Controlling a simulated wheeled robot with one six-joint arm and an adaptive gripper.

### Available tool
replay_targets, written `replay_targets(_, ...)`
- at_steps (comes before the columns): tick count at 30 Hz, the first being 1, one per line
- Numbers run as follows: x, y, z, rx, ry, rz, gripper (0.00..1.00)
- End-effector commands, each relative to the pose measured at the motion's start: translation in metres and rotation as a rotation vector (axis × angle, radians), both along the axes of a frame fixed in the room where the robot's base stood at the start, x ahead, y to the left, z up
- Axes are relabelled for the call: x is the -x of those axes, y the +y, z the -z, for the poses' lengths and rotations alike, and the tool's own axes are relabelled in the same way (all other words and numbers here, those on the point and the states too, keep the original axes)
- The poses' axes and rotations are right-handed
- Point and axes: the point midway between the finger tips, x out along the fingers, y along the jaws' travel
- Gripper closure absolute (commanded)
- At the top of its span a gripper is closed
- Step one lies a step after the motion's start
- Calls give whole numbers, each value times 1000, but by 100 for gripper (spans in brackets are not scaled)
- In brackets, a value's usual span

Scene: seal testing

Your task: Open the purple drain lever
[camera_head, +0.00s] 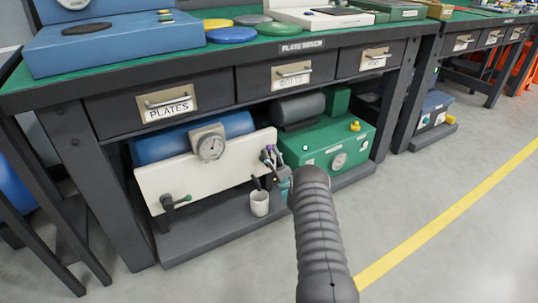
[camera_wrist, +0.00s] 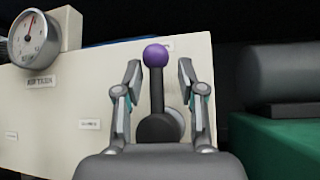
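The purple drain lever (camera_wrist: 155,56) stands upright in the wrist view, with a purple ball knob on a dark stem and a round dark hub. It is mounted at the right part of a cream panel (camera_wrist: 85,95). My gripper (camera_wrist: 157,70) is open, with one finger on each side of the lever and a visible gap to the stem on both sides. In the head view the purple knob (camera_head: 268,148) shows small at the panel's right edge, beside my gripper (camera_head: 276,160); my arm hides part of that area.
A gauge (camera_head: 210,146) sits on top of the panel. A white cup (camera_head: 259,203) stands below on the shelf (camera_head: 215,240). A green machine (camera_head: 335,145) is close on the right. The bench drawers (camera_head: 168,103) overhang above.

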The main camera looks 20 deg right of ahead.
Motion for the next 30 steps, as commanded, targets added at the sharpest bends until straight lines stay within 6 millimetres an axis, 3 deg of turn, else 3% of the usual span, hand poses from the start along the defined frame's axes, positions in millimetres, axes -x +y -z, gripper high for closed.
replay_targets(11, -1, 4, -8, 0, 3, -3, 61)
replay_targets(24, 0, 3, -79, 0, 3, -2, 61)
replay_targets(30, 0, 2, -96, 0, 3, -2, 61)
